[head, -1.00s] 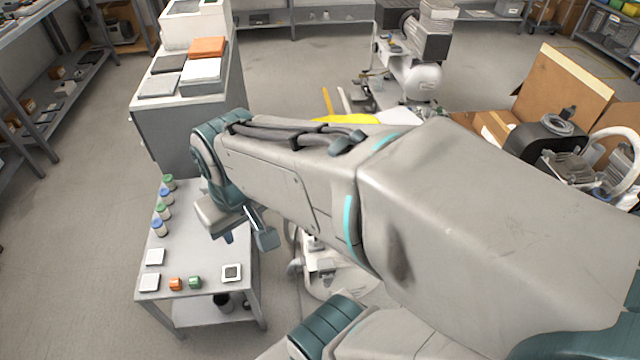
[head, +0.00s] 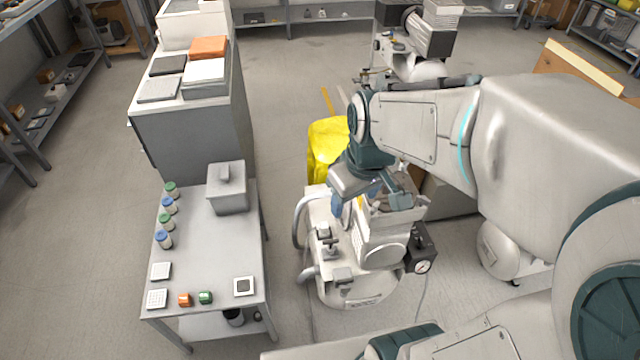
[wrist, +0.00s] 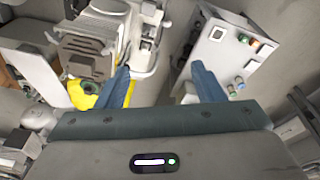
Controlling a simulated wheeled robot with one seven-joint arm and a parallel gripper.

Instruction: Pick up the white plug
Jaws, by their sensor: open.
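I cannot pick out a white plug with certainty in either view. Small pale square pieces (head: 160,271) lie on the grey table (head: 205,265) at the left of the head view, beside small orange (head: 184,299) and green (head: 205,297) pieces and a white square with a dark centre (head: 244,286). My gripper (wrist: 160,69) is open and empty, its blue fingers apart. In the head view it hangs over the white compressor (head: 345,285), right of the table. The table also shows at the right in the wrist view (wrist: 215,62).
A grey lidded box (head: 227,190) stands at the table's back, beside several capped jars (head: 165,220). A tall grey cabinet (head: 190,140) stands behind. A yellow object (head: 325,145) is behind the compressor. A strip of floor between table and compressor is clear.

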